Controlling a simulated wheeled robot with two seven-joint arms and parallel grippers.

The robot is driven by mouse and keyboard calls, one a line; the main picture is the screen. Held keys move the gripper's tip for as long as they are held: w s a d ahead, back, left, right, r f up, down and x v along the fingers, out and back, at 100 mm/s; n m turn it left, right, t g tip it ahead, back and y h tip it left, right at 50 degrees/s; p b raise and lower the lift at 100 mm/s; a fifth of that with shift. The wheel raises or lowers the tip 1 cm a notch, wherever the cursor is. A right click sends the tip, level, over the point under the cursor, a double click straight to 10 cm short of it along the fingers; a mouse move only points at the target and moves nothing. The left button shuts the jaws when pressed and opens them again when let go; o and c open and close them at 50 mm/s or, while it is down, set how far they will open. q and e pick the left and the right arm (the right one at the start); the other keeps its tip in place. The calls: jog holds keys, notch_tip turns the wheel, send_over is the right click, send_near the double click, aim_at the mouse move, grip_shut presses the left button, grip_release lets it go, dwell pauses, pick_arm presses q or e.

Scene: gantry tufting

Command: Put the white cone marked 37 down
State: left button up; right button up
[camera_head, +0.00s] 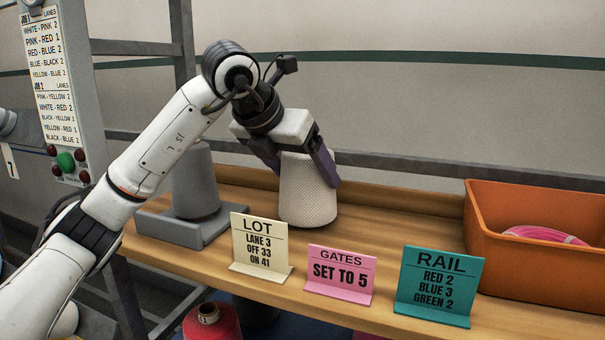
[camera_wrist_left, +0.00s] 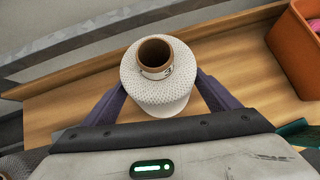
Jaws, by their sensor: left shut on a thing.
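The white cone (camera_head: 308,200) is upright over the wooden shelf, behind the LOT and GATES cards. Its base looks at or very near the shelf top; I cannot tell whether it touches. My left gripper (camera_head: 303,174) is shut on it, with a dark purple finger on each side. In the left wrist view the cone (camera_wrist_left: 155,96) is seen from above, with a brown tube in its top. My right gripper is not in view.
A grey cone-shaped object (camera_head: 195,182) stands on a grey base (camera_head: 165,224) to the left. LOT (camera_head: 260,245), GATES (camera_head: 340,274) and RAIL (camera_head: 438,285) cards line the front. An orange bin (camera_head: 540,265) stands right. Shelf between the cone and bin is clear.

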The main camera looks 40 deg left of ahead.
pick_arm(q)
jog(key=o, duration=1.8)
jog(key=shift+f, duration=0.1)
jog(key=shift+c, duration=0.2)
jog(key=v, duration=1.2)
jog(key=shift+p, duration=0.35)
